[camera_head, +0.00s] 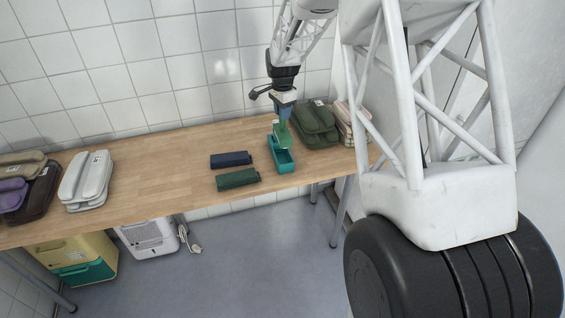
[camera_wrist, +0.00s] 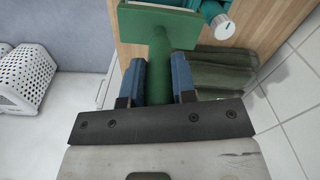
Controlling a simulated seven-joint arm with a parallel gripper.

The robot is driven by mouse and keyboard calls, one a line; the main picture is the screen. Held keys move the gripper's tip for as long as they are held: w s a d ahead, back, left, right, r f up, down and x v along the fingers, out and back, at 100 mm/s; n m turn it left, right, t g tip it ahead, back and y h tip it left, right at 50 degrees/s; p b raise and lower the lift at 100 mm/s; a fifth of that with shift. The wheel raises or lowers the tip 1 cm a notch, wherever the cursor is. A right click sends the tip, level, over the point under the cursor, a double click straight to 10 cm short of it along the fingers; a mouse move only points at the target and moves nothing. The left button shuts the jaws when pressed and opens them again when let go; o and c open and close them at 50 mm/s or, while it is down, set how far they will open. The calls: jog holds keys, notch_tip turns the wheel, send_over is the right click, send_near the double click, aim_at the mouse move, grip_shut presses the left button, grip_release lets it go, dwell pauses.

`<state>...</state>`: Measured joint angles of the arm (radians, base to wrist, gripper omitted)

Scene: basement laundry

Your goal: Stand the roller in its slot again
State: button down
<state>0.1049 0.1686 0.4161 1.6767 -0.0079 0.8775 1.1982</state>
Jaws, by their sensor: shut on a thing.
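My gripper (camera_head: 282,118) is shut on a green handled thing (camera_head: 281,134), which I take to be the roller. In the wrist view, my blue fingers (camera_wrist: 162,80) close on its green handle from both sides. Its wide head (camera_wrist: 165,28), green with a pale face, shows past the fingertips. A teal open-topped holder (camera_head: 273,164) stands on the table right below it. From the head view I cannot tell whether the roller's lower end is inside the holder or just above it. A teal rounded part with a pale round end (camera_wrist: 224,27) shows beside the head in the wrist view.
A navy roll (camera_head: 231,159) and a dark green roll (camera_head: 238,179) lie left of the holder on the wooden table (camera_head: 150,165). White cases (camera_head: 86,181) lie far left. The table's middle left is clear.

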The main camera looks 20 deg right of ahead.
aim_at(282, 131)
jog(key=shift+f, duration=0.1)
jog(key=shift+f, duration=3.05)
jog(key=shift+f, duration=1.9)
jog(key=c, duration=0.9)
grip_release()
jog(key=shift+f, duration=0.1)
